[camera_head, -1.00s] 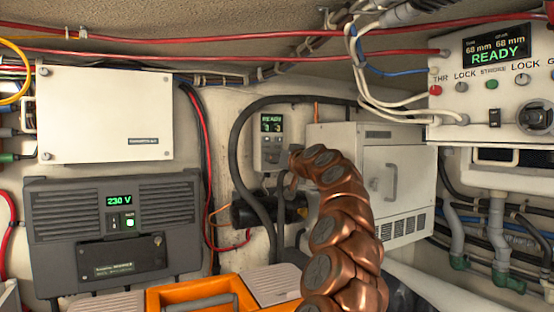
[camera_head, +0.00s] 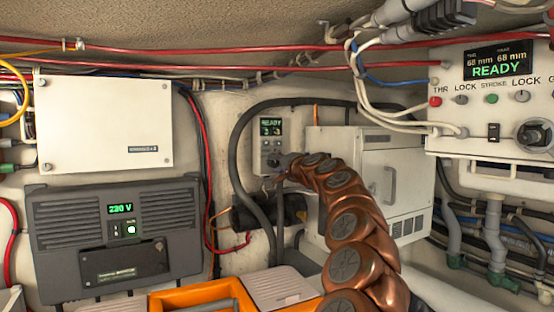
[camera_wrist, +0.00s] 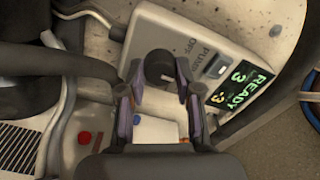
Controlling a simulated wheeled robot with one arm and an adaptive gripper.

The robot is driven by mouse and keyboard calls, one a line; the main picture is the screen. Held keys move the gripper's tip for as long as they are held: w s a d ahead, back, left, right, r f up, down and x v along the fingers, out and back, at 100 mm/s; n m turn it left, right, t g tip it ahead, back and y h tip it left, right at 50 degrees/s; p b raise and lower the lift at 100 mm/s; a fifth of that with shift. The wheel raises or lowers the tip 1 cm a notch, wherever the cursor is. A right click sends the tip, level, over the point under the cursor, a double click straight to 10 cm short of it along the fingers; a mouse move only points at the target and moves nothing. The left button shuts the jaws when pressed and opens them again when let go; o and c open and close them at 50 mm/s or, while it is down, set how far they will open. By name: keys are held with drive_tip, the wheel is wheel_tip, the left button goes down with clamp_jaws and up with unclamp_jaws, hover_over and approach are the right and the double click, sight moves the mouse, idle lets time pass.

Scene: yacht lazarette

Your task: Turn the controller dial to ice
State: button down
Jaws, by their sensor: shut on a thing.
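The controller (camera_head: 270,146) is a small pale grey box on the back wall with a lit green "READY" display (camera_head: 271,127). In the wrist view the controller (camera_wrist: 188,35) appears turned sideways; its display (camera_wrist: 241,90) reads "READY" with two small numbers, and "PUMP OFF" is printed beside a small switch (camera_wrist: 217,67). My gripper (camera_wrist: 159,76) is shut on the round dark dial (camera_wrist: 159,66), one finger on each side. In the head view my gripper (camera_head: 280,164) is small and dark against the controller's lower part. The dial's pointer and any "ice" mark cannot be made out.
A black cable (camera_head: 236,150) loops close around the controller. A white louvred cabinet (camera_head: 345,160) stands right of it, behind my copper-coloured arm. A grey 230 V unit (camera_head: 60,225) is at left, an orange case (camera_head: 165,300) below, and a second panel (camera_head: 460,110) at upper right.

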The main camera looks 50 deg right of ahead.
drive_tip(key=shift+m+p, duration=0.85)
drive_tip(key=shift+m, duration=1.15)
drive_tip(key=c, duration=0.8)
unclamp_jaws()
drive_tip(key=v, duration=1.2)
drive_tip(key=shift+s+d, duration=0.1)
